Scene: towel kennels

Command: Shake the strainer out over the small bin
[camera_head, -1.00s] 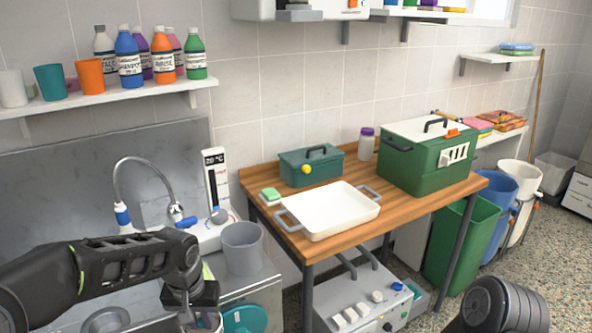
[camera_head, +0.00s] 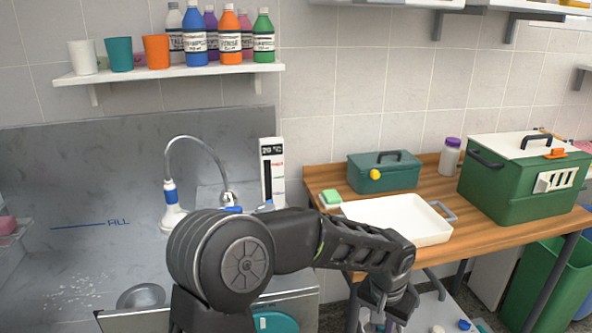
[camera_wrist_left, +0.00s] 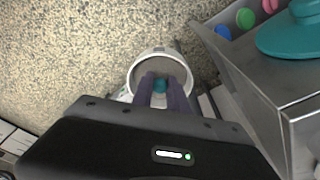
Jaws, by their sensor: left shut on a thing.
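My left gripper (camera_head: 386,312) is low in the head view, in front of the wooden table; its fingertips are cut off by the bottom edge. In the left wrist view its two dark fingers (camera_wrist_left: 163,95) are closed on a small teal part between them. A round white-rimmed thing, apparently the strainer (camera_wrist_left: 160,53), shows at the fingertips. Its inside looks greyish-brown, and I cannot tell whether anything is in it. Speckled floor lies around it. I cannot make out the small bin for certain. My right gripper is out of view.
A white tray (camera_head: 397,222), a small teal box (camera_head: 385,178) and a large green box (camera_head: 512,197) stand on the wooden table (camera_head: 490,238). The metal tub (camera_head: 45,255) is at left, with white specks. A metal cabinet edge (camera_wrist_left: 262,85) is close at right in the wrist view.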

